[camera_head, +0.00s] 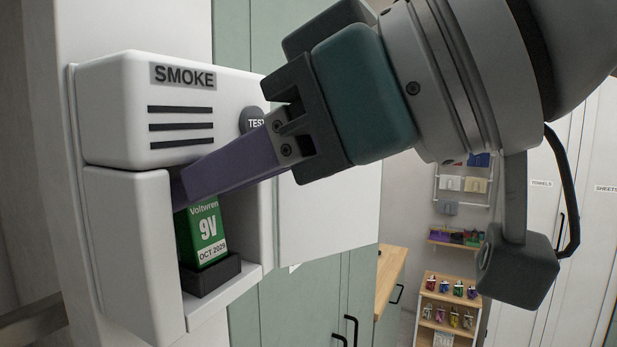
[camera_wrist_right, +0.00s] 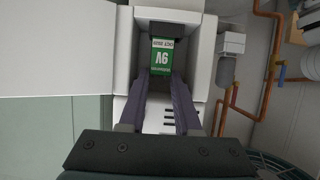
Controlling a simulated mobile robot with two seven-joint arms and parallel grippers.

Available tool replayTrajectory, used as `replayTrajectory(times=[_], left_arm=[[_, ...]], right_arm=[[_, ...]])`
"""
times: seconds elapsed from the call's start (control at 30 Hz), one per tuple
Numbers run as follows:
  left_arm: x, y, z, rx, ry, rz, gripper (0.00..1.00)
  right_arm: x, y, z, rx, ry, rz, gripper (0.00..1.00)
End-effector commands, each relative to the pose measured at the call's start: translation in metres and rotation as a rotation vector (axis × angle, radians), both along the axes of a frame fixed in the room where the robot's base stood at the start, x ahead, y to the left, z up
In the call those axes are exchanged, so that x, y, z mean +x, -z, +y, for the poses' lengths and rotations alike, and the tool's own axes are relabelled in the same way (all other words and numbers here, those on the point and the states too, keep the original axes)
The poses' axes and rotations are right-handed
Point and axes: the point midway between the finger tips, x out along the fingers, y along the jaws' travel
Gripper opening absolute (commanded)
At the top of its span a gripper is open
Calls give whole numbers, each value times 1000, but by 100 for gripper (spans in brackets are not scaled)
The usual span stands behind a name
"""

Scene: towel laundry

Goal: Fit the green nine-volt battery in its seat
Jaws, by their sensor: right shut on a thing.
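The green nine-volt battery (camera_head: 203,235), labelled Voltwren 9V, stands in the open compartment of the white smoke alarm (camera_head: 115,105). Its lower end is at the black seat (camera_head: 210,277); I cannot tell how deep it sits. My right gripper (camera_head: 182,190) reaches in from the right with purple fingers, shut on the battery's upper end. In the right wrist view the battery (camera_wrist_right: 161,57) lies between the fingertips (camera_wrist_right: 161,76), with the dark seat (camera_wrist_right: 166,31) beyond it. The fingers hide part of the battery's top in the head view. My left gripper is not in view.
A white panel (camera_head: 327,215) stands open at the compartment's right side. The compartment's white walls are close around the battery. Green cabinets (camera_head: 302,300) stand behind, with shelves (camera_head: 447,300) of small goods farther back. Copper pipes (camera_wrist_right: 262,75) show in the wrist view.

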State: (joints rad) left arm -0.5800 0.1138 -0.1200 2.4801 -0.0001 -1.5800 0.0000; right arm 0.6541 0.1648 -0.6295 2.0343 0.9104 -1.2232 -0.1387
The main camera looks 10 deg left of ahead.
Motion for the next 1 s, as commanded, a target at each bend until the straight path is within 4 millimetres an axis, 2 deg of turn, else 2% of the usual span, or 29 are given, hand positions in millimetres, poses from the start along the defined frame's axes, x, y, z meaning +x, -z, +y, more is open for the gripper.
replayTrajectory(times=[0.03, 0.47, 0.5, 0.77, 0.87, 1.0], left_arm=[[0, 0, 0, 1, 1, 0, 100], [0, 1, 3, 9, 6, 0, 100], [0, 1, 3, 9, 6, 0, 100], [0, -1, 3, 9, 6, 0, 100], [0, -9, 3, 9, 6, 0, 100], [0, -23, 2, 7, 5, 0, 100]], right_arm=[[-7, -8, 7, 28, -22, -8, 0], [-8, -3, 6, 27, -23, -4, 0], [-8, -3, 7, 27, -24, -4, 36], [-8, -5, 2, 25, -20, -4, 66], [-11, -11, -9, 23, -18, -5, 67], [-20, -22, -34, 18, -16, -4, 67]])
